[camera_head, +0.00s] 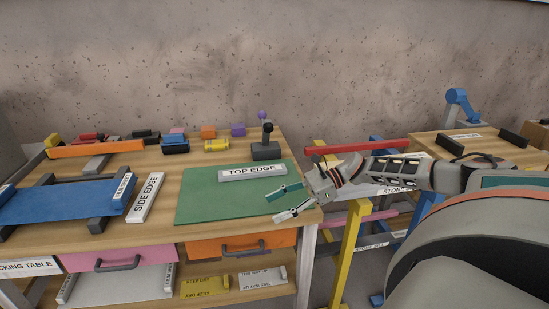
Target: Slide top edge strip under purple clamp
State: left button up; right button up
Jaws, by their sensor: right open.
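The top edge strip (252,173) is a white bar with black "TOP EDGE" lettering, lying on the far part of the green mat (205,200). A dark grey clamp-like block (266,152) with a black upright handle stands just behind the strip. A small purple knob (262,114) shows above and behind that handle; I cannot tell whether it belongs to the same piece. A purple block (238,129) sits farther back. My right gripper (272,208) is open and empty over the mat's right side, nearer than the strip and apart from it. My left gripper is out of view.
The side edge strip (145,197) lies left of the mat, beside a blue panel (65,201) on dark supports. Colored blocks and an orange bar (95,149) line the table's back. A yellow stand (350,240) and a red bar (365,146) are right of the table.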

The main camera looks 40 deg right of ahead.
aim_at(255, 172)
jog(key=i+l, duration=0.65)
jog(key=l, duration=0.2)
